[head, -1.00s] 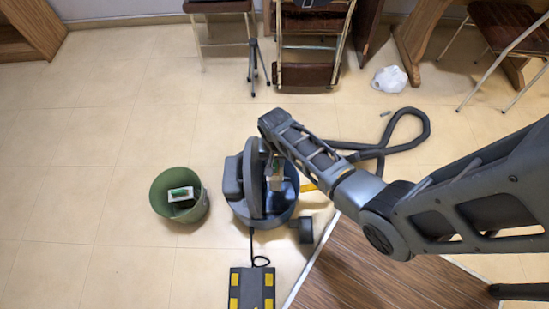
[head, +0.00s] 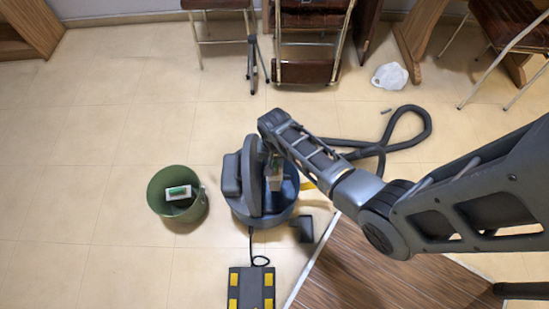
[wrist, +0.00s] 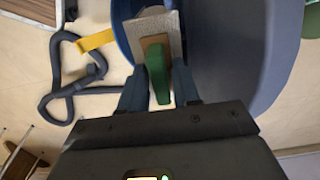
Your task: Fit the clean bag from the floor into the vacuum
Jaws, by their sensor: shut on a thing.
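The vacuum (head: 240,208) stands open on the floor, a blue drum with its grey lid tilted up on the left. My gripper (wrist: 160,88) is shut on the green tab of a clean bag (wrist: 153,20), a pale bag with a brown card collar. In the head view the bag (head: 275,183) is at the drum's opening, beside the raised lid. In the wrist view its far end reaches inside the blue rim. Its lower end is hidden, so I cannot tell whether it is seated.
A green bin (head: 179,212) on the left holds a white and green item (head: 178,193). The hose (head: 405,141) curls on the floor at right. A black and yellow pedal (head: 251,289) lies in front. A crumpled white bag (head: 390,76) lies at back right.

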